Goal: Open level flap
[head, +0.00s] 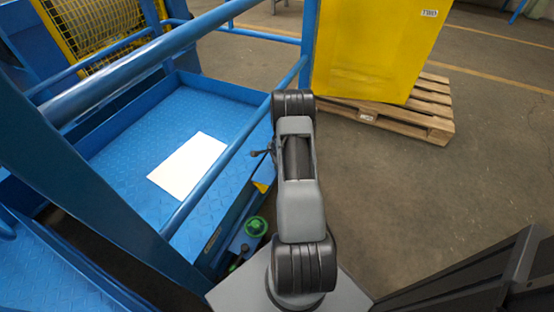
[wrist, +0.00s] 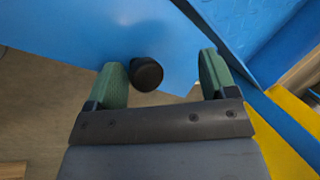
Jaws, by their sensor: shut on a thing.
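In the wrist view, my gripper (wrist: 164,80) has its two green fingers either side of a round black knob (wrist: 146,74). The knob sits against the left finger, with a visible gap toward the right finger. A smooth blue panel (wrist: 100,28) lies behind the knob and past the fingertips. I cannot tell whether this panel is the level flap, nor whether the knob is fixed to it.
A blue platform (head: 125,130) with railings fills the left, a white sheet (head: 188,165) on its floor. A yellow cabinet (head: 375,45) stands on a wooden pallet (head: 425,110). The floor at right is clear.

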